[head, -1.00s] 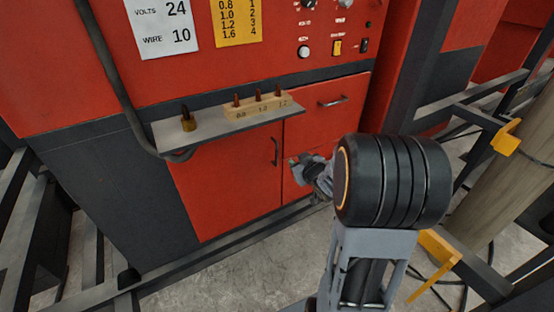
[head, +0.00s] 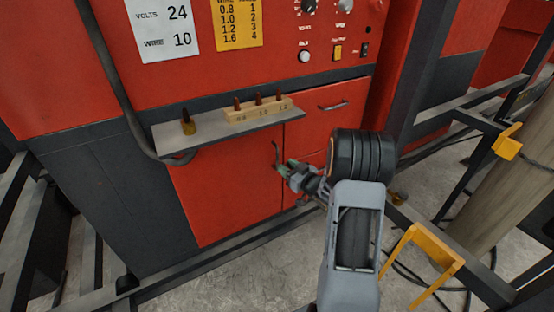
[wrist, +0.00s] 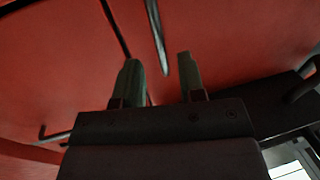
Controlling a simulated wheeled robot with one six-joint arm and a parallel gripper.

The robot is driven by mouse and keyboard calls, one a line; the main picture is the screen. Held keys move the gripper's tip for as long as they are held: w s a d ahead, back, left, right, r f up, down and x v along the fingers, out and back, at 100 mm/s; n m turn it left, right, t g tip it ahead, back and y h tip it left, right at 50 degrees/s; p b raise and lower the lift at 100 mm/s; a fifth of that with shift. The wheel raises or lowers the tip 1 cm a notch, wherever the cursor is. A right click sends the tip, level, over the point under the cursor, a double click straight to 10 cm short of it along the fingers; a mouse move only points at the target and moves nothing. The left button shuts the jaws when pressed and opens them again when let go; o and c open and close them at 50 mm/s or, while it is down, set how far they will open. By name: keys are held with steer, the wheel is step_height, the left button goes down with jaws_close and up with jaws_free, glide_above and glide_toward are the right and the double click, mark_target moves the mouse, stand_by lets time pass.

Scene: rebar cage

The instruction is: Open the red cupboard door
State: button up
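The red cupboard door (head: 222,193) is closed, below the grey shelf on the red cabinet. Its dark vertical handle (head: 276,154) is near the door's right edge. My gripper (head: 282,168) is at the lower end of this handle in the head view. In the wrist view, my gripper (wrist: 161,78) has its two greenish fingers apart with nothing gripped. The handle bar (wrist: 156,38) shows between and beyond the fingertips there. I cannot tell whether a finger touches it.
A drawer with a handle (head: 333,106) is at the right. Dark rails and a yellow bracket (head: 425,245) stand at the right.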

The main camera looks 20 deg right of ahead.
mark_target(277, 159)
steer(key=shift+x, duration=2.8)
jaws_close()
